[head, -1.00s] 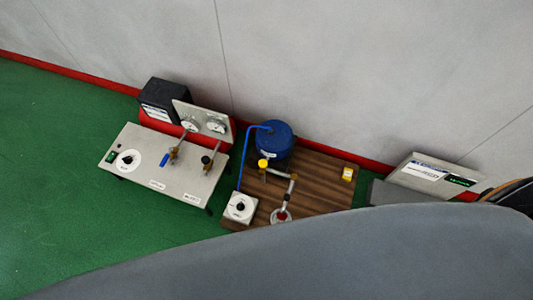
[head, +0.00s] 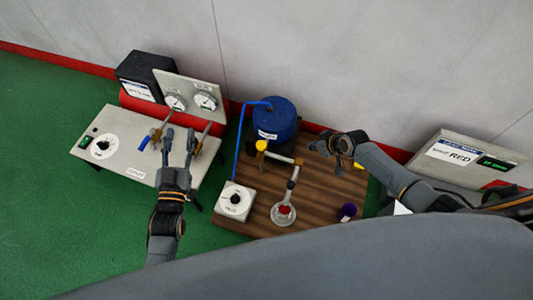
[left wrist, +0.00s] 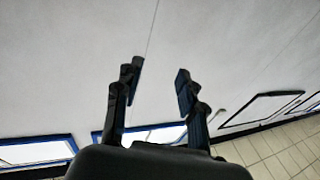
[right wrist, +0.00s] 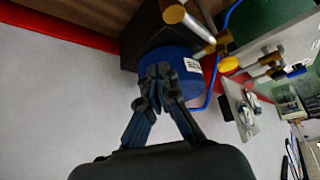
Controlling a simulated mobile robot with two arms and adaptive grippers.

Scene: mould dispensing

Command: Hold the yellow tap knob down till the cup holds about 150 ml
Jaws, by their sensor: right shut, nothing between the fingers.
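The yellow tap knob (head: 262,145) sits on top of a brass tap in front of the blue tank (head: 276,115). It also shows in the right wrist view (right wrist: 228,64), to the right of my fingers and apart from them. The cup (head: 284,214), pale-rimmed with red inside, stands on the wooden board below the spout; its level cannot be read. My right gripper (head: 325,146) is shut and empty, above the board to the right of the tap. My left gripper (head: 178,137) is open and empty over the grey bench; its spread fingers show in the left wrist view (left wrist: 158,75).
A white dial box (head: 234,202) stands at the wooden board's (head: 322,195) left side. A purple item (head: 347,211) lies near its right edge. The grey bench (head: 125,165) carries valves and gauges. A sign panel (head: 462,155) stands at right. Green floor (head: 45,200) is clear at left.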

